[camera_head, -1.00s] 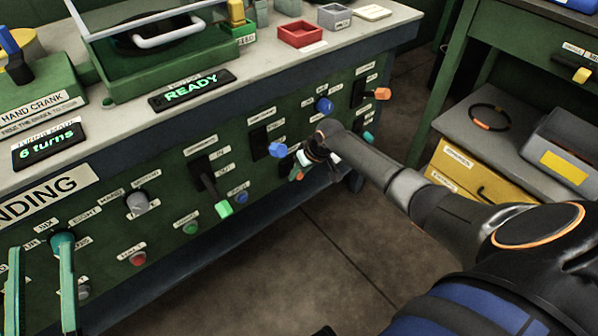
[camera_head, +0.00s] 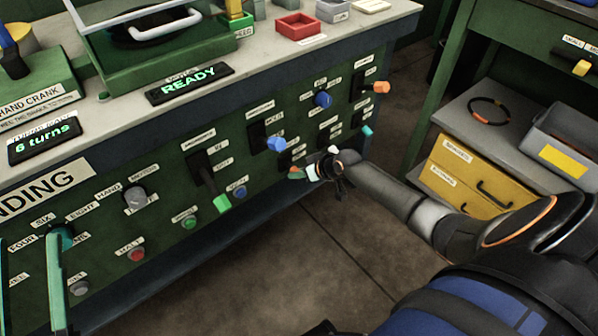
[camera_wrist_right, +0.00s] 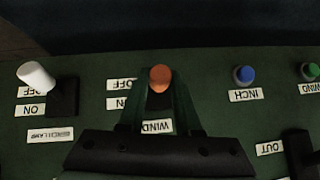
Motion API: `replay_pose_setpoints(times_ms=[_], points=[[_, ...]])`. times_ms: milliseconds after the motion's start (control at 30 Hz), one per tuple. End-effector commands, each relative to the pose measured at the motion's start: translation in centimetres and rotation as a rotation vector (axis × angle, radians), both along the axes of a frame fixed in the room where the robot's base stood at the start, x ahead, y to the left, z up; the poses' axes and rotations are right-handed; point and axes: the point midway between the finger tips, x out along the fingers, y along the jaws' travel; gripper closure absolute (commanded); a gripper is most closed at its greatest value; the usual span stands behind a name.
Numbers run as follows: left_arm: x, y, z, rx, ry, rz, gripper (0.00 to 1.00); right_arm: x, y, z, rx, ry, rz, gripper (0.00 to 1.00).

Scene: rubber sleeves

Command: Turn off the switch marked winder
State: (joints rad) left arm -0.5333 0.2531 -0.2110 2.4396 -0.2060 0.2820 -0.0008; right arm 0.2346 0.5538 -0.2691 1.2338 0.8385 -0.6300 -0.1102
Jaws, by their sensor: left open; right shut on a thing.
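The winder switch is a lever with an orange knob (camera_wrist_right: 160,78) in the right wrist view, beside OFF and ON labels that appear upside down. Its label (camera_wrist_right: 157,127) reads "WIND", the rest hidden by a finger. The knob is level with the OFF label (camera_wrist_right: 122,85). My right gripper (camera_wrist_right: 160,88) has its fingers on both sides of the lever, shut on it. In the head view my right gripper (camera_head: 304,172) is at the panel's lower right, largely hiding the switch. My left gripper (camera_head: 28,242) is open at the left edge, in front of the panel.
A white-knobbed lever (camera_wrist_right: 37,75) is beside the winder switch. A blue INCH button (camera_wrist_right: 243,75) and green button (camera_wrist_right: 310,70) lie on the other side. Other levers and knobs fill the panel. Bare floor (camera_head: 270,275) lies in front; yellow drawers (camera_head: 462,172) stand right.

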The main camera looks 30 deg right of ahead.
Motion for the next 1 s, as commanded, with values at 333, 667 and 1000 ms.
replay_pose_setpoints(times_ms=[333,667,1000], points=[[-3.9,-0.8,2.3,-0.012,-0.249,-0.073,0.50,-0.1,0.0,-1.6,0.014,-0.163,-0.001,1.00],[-3.8,-1.1,-1.1,-0.047,-0.220,-0.107,0.50,0.0,0.0,-2.2,0.024,-0.289,-0.001,1.00],[-3.6,-1.1,-2.6,-0.064,-0.198,-0.119,0.50,0.1,0.0,-2.1,0.028,-0.349,-0.001,1.00]])
